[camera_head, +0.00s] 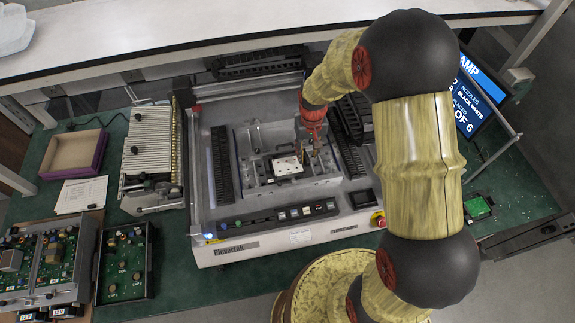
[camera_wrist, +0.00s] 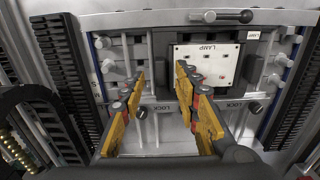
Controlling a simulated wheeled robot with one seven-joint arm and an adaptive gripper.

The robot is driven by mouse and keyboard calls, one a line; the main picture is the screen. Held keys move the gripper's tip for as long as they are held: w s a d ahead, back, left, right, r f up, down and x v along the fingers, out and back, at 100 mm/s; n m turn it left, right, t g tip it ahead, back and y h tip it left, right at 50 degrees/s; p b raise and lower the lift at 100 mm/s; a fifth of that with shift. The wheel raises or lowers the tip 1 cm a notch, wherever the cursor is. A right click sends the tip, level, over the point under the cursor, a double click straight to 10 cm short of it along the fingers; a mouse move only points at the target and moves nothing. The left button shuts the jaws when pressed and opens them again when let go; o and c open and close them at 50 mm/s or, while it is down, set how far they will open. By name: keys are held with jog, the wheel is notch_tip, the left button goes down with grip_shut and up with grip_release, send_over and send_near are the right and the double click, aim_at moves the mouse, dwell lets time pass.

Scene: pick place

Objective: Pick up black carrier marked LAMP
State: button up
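The black carrier marked LAMP (camera_wrist: 253,68) sits in the grey fixture of the machine and bears a white plate with small dark holes. The white plate on the carrier (camera_head: 286,165) also shows in the head view, left of and below my gripper (camera_head: 316,150). In the wrist view my gripper (camera_wrist: 160,85) has its yellow fingers well apart. Bare grey fixture shows between them. The right finger reaches near the left edge of the white plate and overlaps it in the picture; I cannot tell whether they touch.
The grey machine (camera_head: 265,243) has raised walls, dark side racks and knobs around the fixture. Latches marked LOCK (camera_wrist: 252,106) stand near the carrier. Circuit units (camera_head: 125,262), a purple-edged tray (camera_head: 75,153) and a monitor (camera_head: 478,100) surround it. A white shelf (camera_head: 180,30) overhangs the back.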

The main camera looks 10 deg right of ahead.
notch_tip(320, 180, down, 2)
jog(key=shift+f, duration=0.1)
jog(key=shift+c, duration=0.2)
jog(key=c, duration=0.8)
